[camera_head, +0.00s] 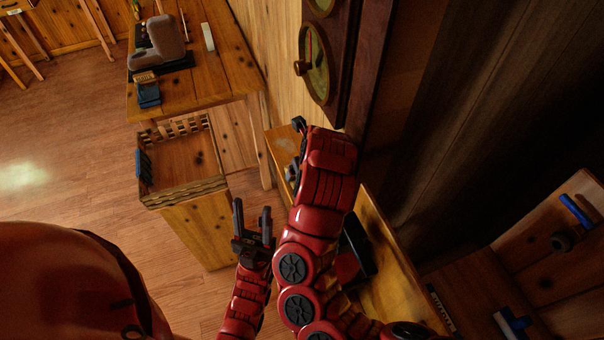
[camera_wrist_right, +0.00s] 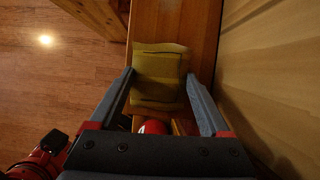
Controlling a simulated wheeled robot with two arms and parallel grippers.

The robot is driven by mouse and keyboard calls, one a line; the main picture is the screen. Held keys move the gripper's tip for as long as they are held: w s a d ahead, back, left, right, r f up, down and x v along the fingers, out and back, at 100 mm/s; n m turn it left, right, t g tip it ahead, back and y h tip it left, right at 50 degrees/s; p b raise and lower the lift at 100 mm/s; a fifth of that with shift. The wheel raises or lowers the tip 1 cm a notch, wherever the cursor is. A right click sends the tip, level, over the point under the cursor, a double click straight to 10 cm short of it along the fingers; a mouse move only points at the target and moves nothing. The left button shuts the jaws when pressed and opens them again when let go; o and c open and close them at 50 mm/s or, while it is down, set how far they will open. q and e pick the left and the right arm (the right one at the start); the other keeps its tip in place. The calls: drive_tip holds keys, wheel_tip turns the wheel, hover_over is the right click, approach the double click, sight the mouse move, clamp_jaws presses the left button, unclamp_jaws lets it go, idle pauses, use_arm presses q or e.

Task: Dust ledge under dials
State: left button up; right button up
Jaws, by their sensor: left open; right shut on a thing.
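A wooden ledge (camera_head: 281,143) runs along the wall below the round dials (camera_head: 316,62) on their dark wood panel. A pale patch shows on the ledge's far end. The ledge (camera_wrist_right: 178,18) also shows in the right wrist view. My right gripper (camera_wrist_right: 160,76) is shut on a folded yellow cloth (camera_wrist_right: 160,62), which lies over the ledge; contact cannot be told for sure. In the head view my right arm hides the cloth and most of that gripper. My left gripper (camera_head: 252,207) is open and empty, low and left of the ledge, over the floor.
A wooden table (camera_head: 225,60) at upper left bears a grey machine (camera_head: 160,42) and a blue item (camera_head: 148,94). A wicker-rimmed crate (camera_head: 180,195) stands nearer, a blue brush (camera_head: 144,165) at its side. Blue-handled tools (camera_head: 575,210) are at lower right.

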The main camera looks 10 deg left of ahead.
drive_tip(key=shift+r+p, duration=0.9)
drive_tip(key=shift+r, duration=2.05)
